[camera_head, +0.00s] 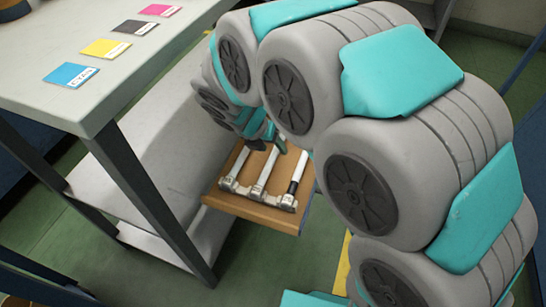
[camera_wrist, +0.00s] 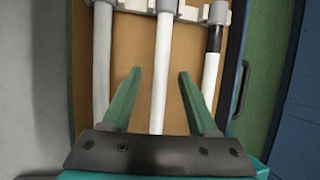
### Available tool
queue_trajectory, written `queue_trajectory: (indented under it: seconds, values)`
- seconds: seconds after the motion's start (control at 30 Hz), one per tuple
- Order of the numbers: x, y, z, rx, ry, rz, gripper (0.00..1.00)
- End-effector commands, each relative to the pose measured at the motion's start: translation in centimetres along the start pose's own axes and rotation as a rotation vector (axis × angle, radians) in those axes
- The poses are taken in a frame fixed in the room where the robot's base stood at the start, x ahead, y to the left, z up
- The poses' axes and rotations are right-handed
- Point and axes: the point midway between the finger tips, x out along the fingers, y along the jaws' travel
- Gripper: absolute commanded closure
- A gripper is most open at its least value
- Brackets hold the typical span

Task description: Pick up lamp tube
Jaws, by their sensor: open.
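Three tubes lie side by side in a shallow wooden tray, held at one end by white-grey clips (camera_wrist: 190,12). In the wrist view the left tube (camera_wrist: 102,65) is grey, the middle tube (camera_wrist: 161,85) is plain white, and the right tube (camera_wrist: 211,75) is white with a black band. I cannot tell which one is called the lamp tube. My gripper (camera_wrist: 160,74) is open, its green fingers on either side of the middle tube in the picture. Nothing is held. I cannot tell how far above the tube the fingertips are. In the head view my arm partly hides the tubes.
The wooden tray (camera_head: 238,204) sits low beside a grey table (camera_head: 97,107) with blue, yellow, black and pink cards. A table leg (camera_head: 150,195) stands left of the tray. A dark handle (camera_wrist: 241,88) and blue panel flank its right side. Green floor is free in front.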

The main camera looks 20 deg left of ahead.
Motion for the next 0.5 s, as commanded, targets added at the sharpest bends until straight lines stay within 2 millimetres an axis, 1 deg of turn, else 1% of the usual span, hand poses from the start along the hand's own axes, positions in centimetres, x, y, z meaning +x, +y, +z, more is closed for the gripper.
queue_trajectory:
  seconds: [0.03,0.1,0.3,0.37,0.5]
  values:
    - [0.73,-0.12,-0.05,0.000,0.002,-0.005,0.41]
    - [1.20,-0.14,-0.06,0.000,0.002,-0.005,0.41]
    - [1.21,-0.09,-0.04,0.000,0.002,-0.002,0.41]
    - [1.21,-0.09,-0.04,0.000,0.002,-0.002,0.46]
    - [1.20,-0.09,-0.06,0.000,0.002,-0.002,0.62]
